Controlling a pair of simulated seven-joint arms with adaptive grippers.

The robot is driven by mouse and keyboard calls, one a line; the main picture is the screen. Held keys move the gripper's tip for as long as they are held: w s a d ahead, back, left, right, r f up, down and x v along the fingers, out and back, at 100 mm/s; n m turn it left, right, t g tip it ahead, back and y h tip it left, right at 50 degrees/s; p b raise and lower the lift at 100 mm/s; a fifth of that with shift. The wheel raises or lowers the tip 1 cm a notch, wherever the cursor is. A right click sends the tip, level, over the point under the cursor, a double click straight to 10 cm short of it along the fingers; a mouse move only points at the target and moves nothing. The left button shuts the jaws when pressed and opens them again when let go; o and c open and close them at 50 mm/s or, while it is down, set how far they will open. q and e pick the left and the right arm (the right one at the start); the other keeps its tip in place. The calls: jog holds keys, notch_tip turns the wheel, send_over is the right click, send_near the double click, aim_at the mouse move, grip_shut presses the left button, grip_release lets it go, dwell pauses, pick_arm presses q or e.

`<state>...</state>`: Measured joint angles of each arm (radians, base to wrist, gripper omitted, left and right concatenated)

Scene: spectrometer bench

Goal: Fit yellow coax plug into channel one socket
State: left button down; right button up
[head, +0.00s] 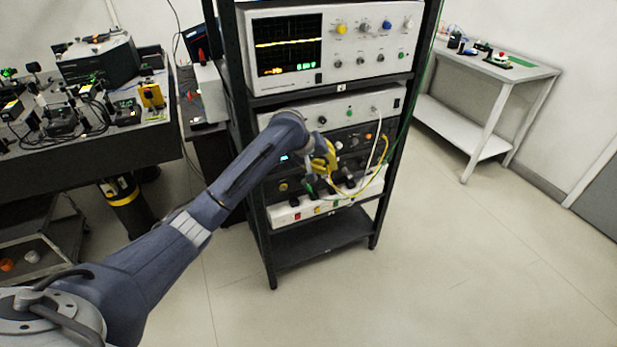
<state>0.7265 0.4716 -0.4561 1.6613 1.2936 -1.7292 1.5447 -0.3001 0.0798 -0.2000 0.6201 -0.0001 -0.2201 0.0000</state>
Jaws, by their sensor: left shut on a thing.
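My left arm reaches from the lower left to the instrument rack. Its gripper (318,180) is in front of the dark panel below the oscilloscope, small and partly hidden by my wrist. A yellow part (328,158) shows at the gripper; I cannot tell whether it is the plug. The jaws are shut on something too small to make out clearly. A yellow cable (384,158) loops down at the right of the gripper. My right gripper is not in view.
The black rack posts (250,200) flank the gripper. White and green cables hang at the rack's right. A white power strip (325,205) lies below the panel. An optics table (90,145) stands left, a white side table (500,72) right. The floor between is clear.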

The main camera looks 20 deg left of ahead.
pick_arm(q)
jog(key=s+d+r+m+g+h, duration=0.1)
jog(key=s+d+r+m+h, duration=0.2)
jog(key=s, duration=0.4)
jog(key=s+d+r+m+g+h, duration=0.1)
jog(key=s+d+r+h, duration=0.2)
jog(key=s+r, duration=0.35)
jog(key=w+d+r+n+t, duration=0.2)
jog(key=w+r+n, duration=0.1)
jog(key=w+r, duration=0.4)
jog(key=w+d+r+n+t, duration=0.2)
jog(key=w+d+r+t, duration=0.1)
jog(key=w+r, duration=0.4)
jog(key=w+a+r+n+t+y, duration=0.1)
jog(key=w+a+n+t+y, duration=0.2)
jog(key=w+a+n+t, duration=0.2)
jog(key=shift+w+a+n+y, duration=0.5)
jog(key=shift+w+a, duration=1.3)
jog(key=shift+w, duration=0.9)
jog(key=shift+d+r, duration=0.1)
